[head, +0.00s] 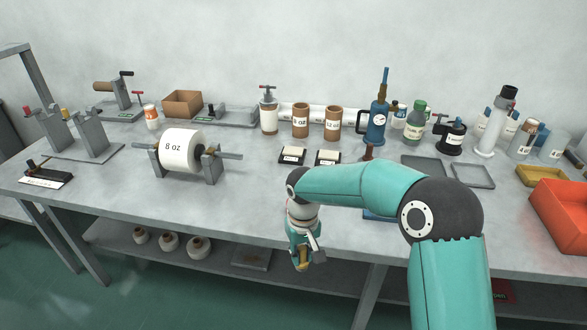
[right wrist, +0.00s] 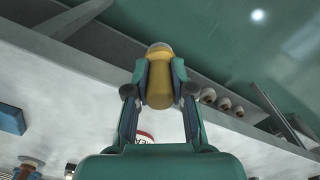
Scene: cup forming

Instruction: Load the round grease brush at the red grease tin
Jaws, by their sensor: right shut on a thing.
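My right gripper (head: 303,256) hangs in front of the table's front edge, pointing down. It is shut on a yellow-tan rounded piece, which looks like the round grease brush (head: 302,265). In the right wrist view the fingers clasp this brush (right wrist: 159,82) from both sides, and its end shows pale. A red and white round thing with dark lettering (right wrist: 144,137), likely the red grease tin, shows between the fingers near the palm, mostly hidden. In the head view I cannot clearly make the tin out behind my arm. My left gripper is out of view.
Several white pots (head: 169,243) stand on the lower shelf. The table's front left is fairly clear.

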